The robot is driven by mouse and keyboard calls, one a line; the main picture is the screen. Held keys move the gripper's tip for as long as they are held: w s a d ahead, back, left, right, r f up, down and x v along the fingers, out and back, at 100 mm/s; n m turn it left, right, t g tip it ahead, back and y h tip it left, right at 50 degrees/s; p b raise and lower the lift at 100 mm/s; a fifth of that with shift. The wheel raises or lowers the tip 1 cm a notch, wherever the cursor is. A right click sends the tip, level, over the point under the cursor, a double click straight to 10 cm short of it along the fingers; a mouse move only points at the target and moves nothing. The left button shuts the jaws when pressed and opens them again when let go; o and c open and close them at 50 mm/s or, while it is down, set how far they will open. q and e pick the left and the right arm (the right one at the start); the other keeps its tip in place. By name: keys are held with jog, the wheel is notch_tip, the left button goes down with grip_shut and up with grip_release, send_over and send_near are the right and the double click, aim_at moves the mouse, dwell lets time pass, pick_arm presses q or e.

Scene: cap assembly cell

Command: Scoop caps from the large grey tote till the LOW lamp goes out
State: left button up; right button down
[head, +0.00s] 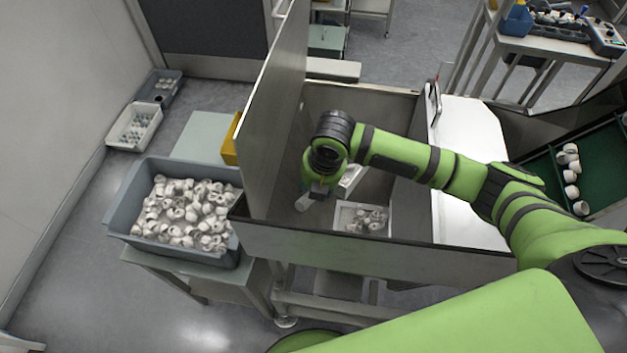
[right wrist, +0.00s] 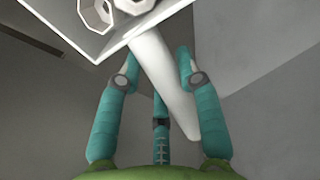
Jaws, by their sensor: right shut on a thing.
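The large grey tote (head: 118,212) stands at the left on a low stand, holding many white caps. My right gripper (head: 322,192) is inside the steel hopper (head: 350,250), right of the tote and past a tall panel. It is shut on the white handle of a scoop (head: 350,178). In the right wrist view its teal fingers surround the handle (right wrist: 160,75), and white caps lie in the scoop's pan (right wrist: 75,45). A white-edged square (head: 340,222) with caps lies on the hopper floor. A lit LOW lamp cannot be made out. My left gripper is out of view.
The tall upright panel (head: 275,110) stands between the tote and the hopper interior. A white sloping surface (head: 470,150) and a green-lined tray (head: 540,170) with caps are at the right. Smaller bins (head: 135,125) sit on the floor at the back left.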

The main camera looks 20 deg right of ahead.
jog(key=r, duration=0.1)
jog(key=w+d+r+g+y, duration=0.1)
jog(key=r+y, duration=0.1)
jog(key=shift+w+d+r, duration=0.15)
jog(key=shift+w+d, duration=0.15)
jog(key=r+g+y, duration=0.1)
jog(key=w+d+r+y, duration=0.1)
jog(key=shift+r+m+g, duration=0.3)
jog(key=shift+g, duration=0.1)
pick_arm(q)
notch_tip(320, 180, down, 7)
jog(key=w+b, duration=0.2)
jog(key=b, duration=0.5)
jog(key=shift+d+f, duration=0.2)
pick_arm(e)
jog(key=w+d+r+g+y, duration=0.4)
jog(key=d+r+y, duration=0.1)
jog(key=d, duration=0.1)
jog(key=shift+w+m+y, duration=0.3)
jog(key=shift+w+m, duration=0.05)
jog(key=shift+m, duration=0.05)
jog(key=shift+d+r, duration=0.15)
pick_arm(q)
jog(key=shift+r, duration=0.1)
